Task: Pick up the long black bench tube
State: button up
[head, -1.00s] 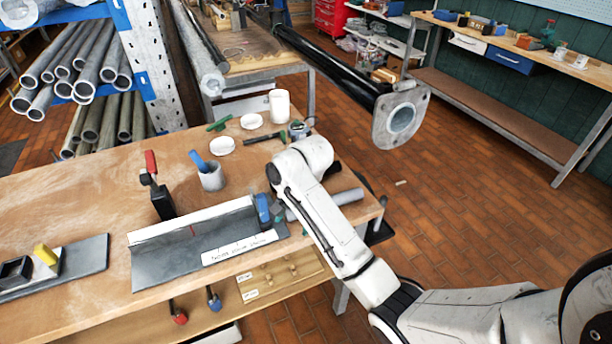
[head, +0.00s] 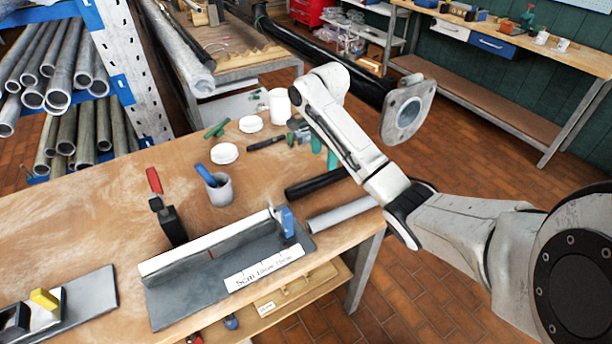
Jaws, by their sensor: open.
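A black tube (head: 312,185) lies on the wooden bench, with its right end running behind my arm, so its full length is hidden. A grey tube (head: 340,216) lies in front of it, close to the right end of the miter-like jig (head: 215,272). My gripper (head: 325,152) is mostly hidden behind my forearm. Its two green fingertips show apart, pointing down, a little beyond the black tube in the picture. Nothing shows between them. I cannot tell how high above the bench they are.
A large black mast with a grey flange (head: 407,112) reaches in behind my arm. White round lids (head: 224,153), a white canister (head: 279,106), a grey cup (head: 219,189) and a red-handled clamp (head: 155,182) stand on the bench. Bare bench (head: 90,210) lies at left.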

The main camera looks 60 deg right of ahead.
aim_at(321, 177)
jog(key=f+b, duration=0.2)
jog(key=shift+w+d+f, duration=0.1)
jog(key=shift+w+f, duration=0.25)
jog(key=shift+f, duration=0.05)
jog(key=shift+w+d+f+p, duration=0.15)
jog(key=shift+f+p, duration=0.1)
jog(key=shift+f, duration=1.75)
jog(key=shift+s+d+f+p, duration=0.1)
jog(key=shift+f+p, duration=0.15)
jog(key=shift+f, duration=1.7)
jog(key=shift+c, duration=0.2)
jog(key=c, duration=1.2)
